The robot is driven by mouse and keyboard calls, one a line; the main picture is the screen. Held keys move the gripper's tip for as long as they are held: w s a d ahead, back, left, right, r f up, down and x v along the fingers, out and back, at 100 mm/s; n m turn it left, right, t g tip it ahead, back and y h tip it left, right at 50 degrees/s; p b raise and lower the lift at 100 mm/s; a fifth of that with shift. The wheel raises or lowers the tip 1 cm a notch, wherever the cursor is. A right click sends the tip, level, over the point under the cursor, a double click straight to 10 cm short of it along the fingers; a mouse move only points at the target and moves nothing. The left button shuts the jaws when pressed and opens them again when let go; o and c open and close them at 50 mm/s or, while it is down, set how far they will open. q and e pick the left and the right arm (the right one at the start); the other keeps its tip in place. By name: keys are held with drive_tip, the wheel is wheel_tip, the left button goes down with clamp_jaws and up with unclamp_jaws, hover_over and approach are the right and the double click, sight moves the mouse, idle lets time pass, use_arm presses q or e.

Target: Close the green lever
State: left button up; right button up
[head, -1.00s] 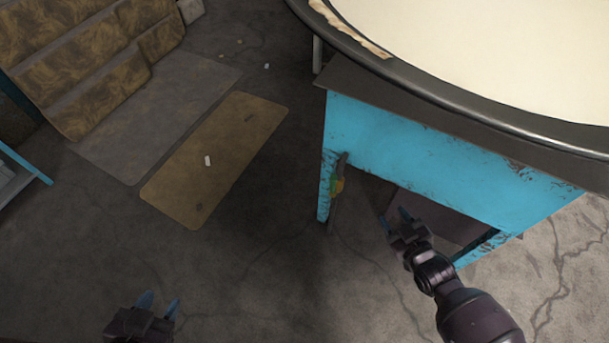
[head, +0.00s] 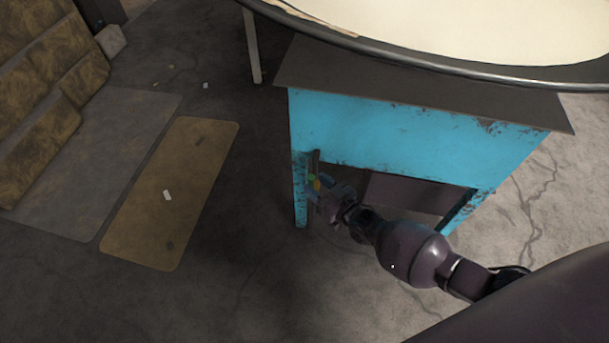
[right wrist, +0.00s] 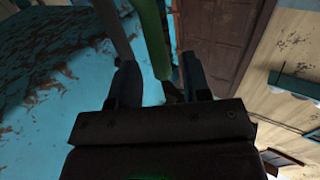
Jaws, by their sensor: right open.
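The green lever (right wrist: 150,35) runs down between the fingers of my right gripper (right wrist: 158,70) in the right wrist view. The gripper is open around it, and I cannot tell whether either finger touches it. In the head view, my right gripper (head: 319,189) is at the left front leg of the blue table. A small green patch of the lever (head: 311,178) shows there beside a yellow spot, and the rest is partly hidden by the gripper. My left gripper is out of the head view.
The blue table (head: 400,142) carries a large round pan (head: 460,72) of pale liquid. A dark pipe (right wrist: 111,25) stands beside the lever. A brown mat (head: 165,225) and a patterned sofa (head: 40,140) are at the left.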

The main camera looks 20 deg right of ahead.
drive_tip(key=shift+b+x, duration=0.3)
drive_tip(key=shift+x, duration=1.9)
clamp_jaws()
